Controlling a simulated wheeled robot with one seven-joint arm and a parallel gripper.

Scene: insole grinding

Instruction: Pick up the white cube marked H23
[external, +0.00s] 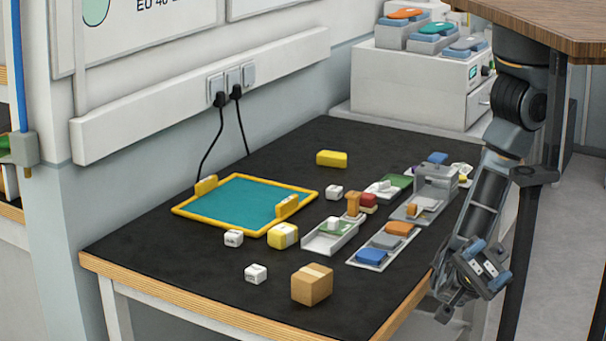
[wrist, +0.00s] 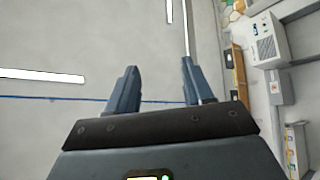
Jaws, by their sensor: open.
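Three small white cubes with dark markings lie on the black table top in the external view. One is near the front edge (external: 256,273), one is by the front corner of the teal tray (external: 233,238), and one is right of the tray (external: 334,192). The markings are too small to tell which reads H23. My gripper (external: 447,303) hangs beyond the table's right edge, well apart from all three cubes. In the wrist view my gripper (wrist: 159,70) is open with nothing between its fingers. No cube shows there.
A cardboard box (external: 311,285) and a yellow-and-white block (external: 283,236) stand near the cubes. The yellow-rimmed teal tray (external: 178,210) lies at left. Grey trays (external: 318,246) with parts fill the right side. A wooden top (external: 560,25) overhangs at upper right.

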